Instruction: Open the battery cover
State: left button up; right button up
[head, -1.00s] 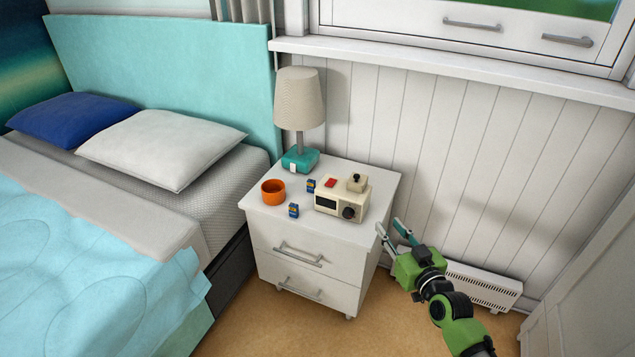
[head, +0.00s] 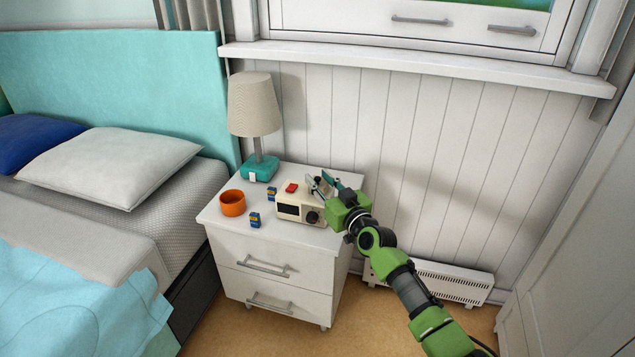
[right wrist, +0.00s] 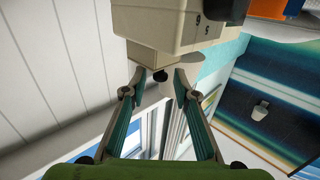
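A cream radio (head: 289,211) with a dark display, a black dial and a red button (head: 292,188) stands on the white nightstand. My right gripper (head: 323,183) is over the right part of its top, hiding the raised cream cover there in the head view. In the right wrist view, the radio (right wrist: 165,22) is at the top, with the cream cover block (right wrist: 150,54) and its black knob (right wrist: 160,76). The fingertips are apart on either side of the knob, with gaps visible. Two small blue-and-yellow batteries (head: 255,220) (head: 272,194) stand left of the radio. My left gripper is not visible.
An orange bowl (head: 232,209) stands at the nightstand's left edge. A lamp (head: 254,105) with a teal base stands at the back. The bed is on the left, the panelled wall behind, and a low heater (head: 455,285) at right.

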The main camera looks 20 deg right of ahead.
jog(key=shift+w+a, duration=0.15)
jog(key=shift+w, duration=0.6)
grip_shut()
